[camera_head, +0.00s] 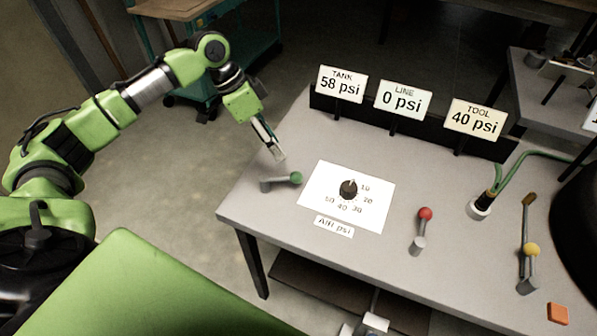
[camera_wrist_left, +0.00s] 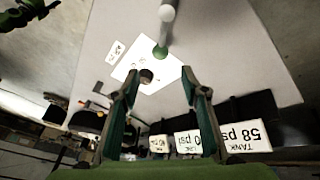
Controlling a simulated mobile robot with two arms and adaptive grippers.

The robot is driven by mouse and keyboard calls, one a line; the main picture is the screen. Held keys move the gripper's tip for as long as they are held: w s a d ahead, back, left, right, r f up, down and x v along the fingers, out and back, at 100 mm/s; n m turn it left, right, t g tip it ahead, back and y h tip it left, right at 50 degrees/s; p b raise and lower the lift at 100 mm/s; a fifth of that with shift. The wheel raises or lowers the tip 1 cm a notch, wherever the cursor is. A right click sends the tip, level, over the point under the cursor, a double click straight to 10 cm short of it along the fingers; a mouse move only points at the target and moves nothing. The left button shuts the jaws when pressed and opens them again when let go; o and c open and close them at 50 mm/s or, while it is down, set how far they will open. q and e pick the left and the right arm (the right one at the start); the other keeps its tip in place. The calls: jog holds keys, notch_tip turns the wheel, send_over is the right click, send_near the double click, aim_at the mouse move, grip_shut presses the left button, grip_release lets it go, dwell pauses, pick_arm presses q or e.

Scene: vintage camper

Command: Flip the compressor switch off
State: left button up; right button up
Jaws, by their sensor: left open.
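No switch in view is readably labelled as the compressor's. A lever with a green knob (camera_head: 296,178) lies pointing right from its grey base at the table's left; in the left wrist view the green knob (camera_wrist_left: 160,52) shows just beyond my open fingers. A red-knobbed lever (camera_head: 425,213) stands nearer the middle, a yellow-knobbed lever (camera_head: 531,249) at the right. My left gripper (camera_head: 277,152) hangs open and empty above the table, behind the green knob and apart from it in the head view.
A white dial card (camera_head: 375,190) with a black knob (camera_head: 348,188) lies beside the green lever. Signs read TANK 58 psi (camera_head: 341,83), LINE 0 psi (camera_head: 404,100) and TOOL 40 psi (camera_head: 475,120) along the back. A green hose (camera_head: 505,178) and an orange block (camera_head: 557,313) are at the right.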

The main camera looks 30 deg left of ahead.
aim_at(294, 173)
pick_arm(q)
jog(key=p+x, duration=0.1)
jog(key=x, duration=0.9)
jog(key=shift+d, duration=0.1)
jog(key=shift+w+d+f, duration=0.1)
jog(key=shift+d+f, duration=0.1)
jog(key=shift+f, duration=0.45)
grip_shut()
pick_arm(e)
jog(key=shift+s+a+r, duration=0.1)
jog(key=shift+a+r, duration=0.2)
jog(key=shift+r, duration=0.45)
